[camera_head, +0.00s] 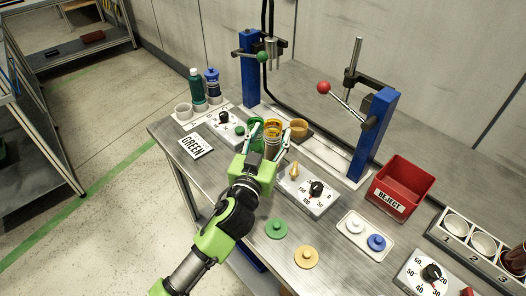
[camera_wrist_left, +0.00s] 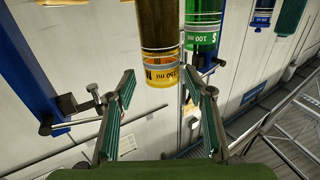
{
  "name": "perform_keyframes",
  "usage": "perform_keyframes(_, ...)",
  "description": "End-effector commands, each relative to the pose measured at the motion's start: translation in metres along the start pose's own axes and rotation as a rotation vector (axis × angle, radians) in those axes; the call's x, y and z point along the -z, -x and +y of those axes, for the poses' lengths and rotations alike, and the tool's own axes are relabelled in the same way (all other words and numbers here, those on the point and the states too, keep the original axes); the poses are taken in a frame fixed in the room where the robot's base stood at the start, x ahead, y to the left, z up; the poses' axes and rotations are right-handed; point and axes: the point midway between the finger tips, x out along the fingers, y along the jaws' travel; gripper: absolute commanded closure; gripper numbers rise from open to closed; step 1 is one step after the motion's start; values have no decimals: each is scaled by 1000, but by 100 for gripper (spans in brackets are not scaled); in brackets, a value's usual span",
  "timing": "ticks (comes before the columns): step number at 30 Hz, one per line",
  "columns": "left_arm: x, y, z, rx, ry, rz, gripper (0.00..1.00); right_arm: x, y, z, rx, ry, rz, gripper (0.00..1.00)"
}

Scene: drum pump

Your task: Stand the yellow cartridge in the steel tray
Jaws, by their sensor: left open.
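The yellow cartridge (camera_head: 272,131) stands on the bench just beyond the fingertips of my left gripper (camera_head: 268,143). A green cartridge (camera_wrist_left: 203,32) stands close beside the yellow one. I cannot pick out the steel tray with certainty; a pale metal strip (camera_head: 332,160) lies near the blue posts. My right gripper is not in view.
An amber cup (camera_head: 298,128) stands right of the cartridges. A dial box (camera_head: 309,191) sits right of my gripper. Blue press posts (camera_head: 374,135) with levers rise behind. A red reject bin (camera_head: 402,187) stands at right. Green (camera_head: 276,229) and orange discs (camera_head: 306,257) lie in front.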

Motion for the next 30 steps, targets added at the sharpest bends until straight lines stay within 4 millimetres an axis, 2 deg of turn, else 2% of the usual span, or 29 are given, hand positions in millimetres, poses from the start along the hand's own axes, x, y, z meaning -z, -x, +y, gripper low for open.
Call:
perform_keyframes(1,-3,13,0,0,1,-1,52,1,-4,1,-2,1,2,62)
perform_keyframes(6,-3,49,0,1,1,-1,52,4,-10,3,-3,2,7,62)
perform_keyframes(12,-2,78,0,0,-1,0,52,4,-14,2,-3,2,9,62)
perform_keyframes(17,0,87,0,0,-1,1,52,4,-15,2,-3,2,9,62)
perform_keyframes(26,0,88,-1,1,-1,0,52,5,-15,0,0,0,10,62)
perform_keyframes(30,-16,93,-14,38,4,-56,52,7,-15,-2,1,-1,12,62)
